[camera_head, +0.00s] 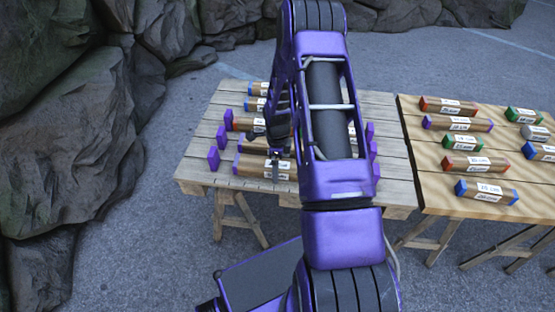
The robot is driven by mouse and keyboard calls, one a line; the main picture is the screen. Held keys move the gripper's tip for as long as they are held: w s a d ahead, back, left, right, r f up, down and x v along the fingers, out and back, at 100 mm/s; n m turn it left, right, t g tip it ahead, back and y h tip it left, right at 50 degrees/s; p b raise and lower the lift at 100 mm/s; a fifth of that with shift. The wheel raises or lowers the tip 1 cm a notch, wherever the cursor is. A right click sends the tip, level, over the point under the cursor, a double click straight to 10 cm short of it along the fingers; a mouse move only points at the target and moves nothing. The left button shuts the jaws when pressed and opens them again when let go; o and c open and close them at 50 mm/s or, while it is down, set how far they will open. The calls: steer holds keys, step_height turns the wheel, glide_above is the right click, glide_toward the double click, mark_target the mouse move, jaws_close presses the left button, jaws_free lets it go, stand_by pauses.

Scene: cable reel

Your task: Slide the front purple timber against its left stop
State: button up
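The front purple timber (254,168) lies on the left table, a brown block with white labels and a purple left end. Its right part is hidden behind my arm. Its left stop (213,158) is a small upright purple plate to its left, with a gap of bare wood between them. A right stop (375,171) shows beyond my arm. My gripper (275,168) points down at the front timber, over its labelled part. I cannot tell whether it touches the timber, or whether its fingers are open or shut.
Several other timbers (250,147) lie in rows behind, between more purple stops (221,136). A right table (420,180) holds several labelled blocks with coloured ends. Rocks (60,120) stand at the left and back. The left table's front edge is clear.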

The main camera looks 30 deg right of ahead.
steer(key=shift+f, duration=0.2)
jaws_close()
stand_by(0.5)
